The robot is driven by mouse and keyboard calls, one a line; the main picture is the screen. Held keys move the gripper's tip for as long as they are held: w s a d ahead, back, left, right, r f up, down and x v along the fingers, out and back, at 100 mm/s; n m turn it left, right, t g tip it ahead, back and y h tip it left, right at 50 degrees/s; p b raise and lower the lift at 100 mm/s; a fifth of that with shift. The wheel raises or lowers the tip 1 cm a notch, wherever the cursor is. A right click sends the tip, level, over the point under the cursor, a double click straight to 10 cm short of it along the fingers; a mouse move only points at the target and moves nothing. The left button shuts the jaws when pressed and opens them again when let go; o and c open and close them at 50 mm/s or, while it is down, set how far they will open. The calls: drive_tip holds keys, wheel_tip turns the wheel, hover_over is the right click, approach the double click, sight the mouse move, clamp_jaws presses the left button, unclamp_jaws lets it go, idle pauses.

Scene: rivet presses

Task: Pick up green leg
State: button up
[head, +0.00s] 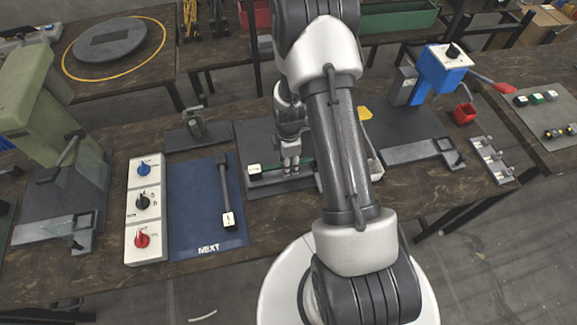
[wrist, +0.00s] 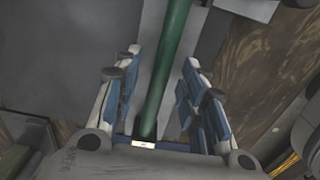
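The green leg (head: 273,168) lies across the dark grey plate on the bench in the head view, with a pale labelled block at its left end. My gripper (head: 291,168) is over its middle, pointing down, and hides part of it. In the wrist view the green leg (wrist: 166,62) runs as a long rod between the blue-padded fingers of my gripper (wrist: 161,68). The fingers are apart, with a gap to the rod on both sides. How high they are above the plate is hard to tell.
A blue NEXT mat (head: 195,205) with a dark leg (head: 225,195) lies to the left, beside a white knob panel (head: 145,210). A green press (head: 50,120) stands far left and a blue press (head: 437,75) to the right. My arm hides the bench's middle.

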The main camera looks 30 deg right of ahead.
drive_tip(key=shift+f, duration=0.1)
clamp_jaws()
idle(0.4)
